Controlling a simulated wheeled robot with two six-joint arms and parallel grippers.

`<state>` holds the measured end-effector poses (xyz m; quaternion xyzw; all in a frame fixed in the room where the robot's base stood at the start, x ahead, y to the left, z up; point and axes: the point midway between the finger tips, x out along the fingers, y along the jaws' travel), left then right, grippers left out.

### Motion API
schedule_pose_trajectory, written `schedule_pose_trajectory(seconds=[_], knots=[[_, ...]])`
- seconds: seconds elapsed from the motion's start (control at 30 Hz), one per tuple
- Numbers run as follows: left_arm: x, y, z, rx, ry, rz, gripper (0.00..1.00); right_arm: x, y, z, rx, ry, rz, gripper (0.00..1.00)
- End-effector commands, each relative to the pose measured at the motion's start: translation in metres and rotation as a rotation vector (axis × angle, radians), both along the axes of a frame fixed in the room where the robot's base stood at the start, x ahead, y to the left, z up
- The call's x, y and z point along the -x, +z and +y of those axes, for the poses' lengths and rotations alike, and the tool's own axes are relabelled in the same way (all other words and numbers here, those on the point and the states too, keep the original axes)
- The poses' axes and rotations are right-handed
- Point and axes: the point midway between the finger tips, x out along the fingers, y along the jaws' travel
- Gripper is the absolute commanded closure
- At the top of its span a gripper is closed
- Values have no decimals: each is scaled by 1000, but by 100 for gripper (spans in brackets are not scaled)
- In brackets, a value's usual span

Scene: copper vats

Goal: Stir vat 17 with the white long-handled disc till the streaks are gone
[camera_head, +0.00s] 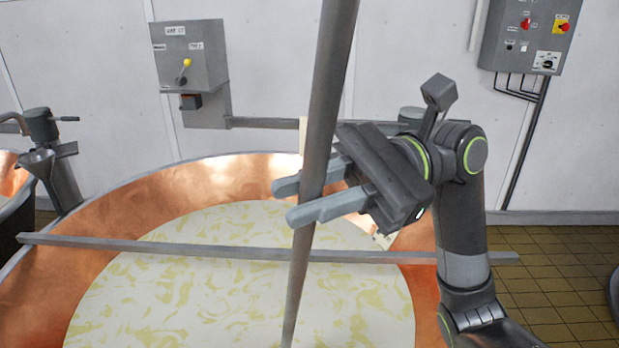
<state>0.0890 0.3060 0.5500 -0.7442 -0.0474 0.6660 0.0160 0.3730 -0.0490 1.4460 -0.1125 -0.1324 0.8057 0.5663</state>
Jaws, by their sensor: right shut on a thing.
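The copper vat (170,205) fills the lower left and middle, below a wall box (190,55) whose label appears to read VAT 17. Its pale liquid (200,290) shows yellowish streaks and patches over the visible surface. My right gripper (290,201) is above the vat, shut on a long grey handle (332,70). The handle stands slightly tilted, runs out of the top of the picture and goes down over the liquid. Its lower end and any white disc are out of sight. My left gripper is not in view.
A thin grey bar (200,247) lies across the vat, close to the handle. Another vat (10,190) with a metal fitting (40,130) is at the left. A control box (530,35) hangs at the upper right. Tiled floor (545,285) is at the right.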

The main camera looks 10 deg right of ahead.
Motion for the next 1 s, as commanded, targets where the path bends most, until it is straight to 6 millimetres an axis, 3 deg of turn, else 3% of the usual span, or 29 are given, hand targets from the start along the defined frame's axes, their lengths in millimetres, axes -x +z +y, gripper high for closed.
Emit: schedule_pose_trajectory(seconds=[0.1, 1.0], knots=[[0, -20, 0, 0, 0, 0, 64, 0, -27, 0, -4, 1, -5, 100], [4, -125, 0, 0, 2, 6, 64, 1, -188, 0, -3, 1, -4, 100]])
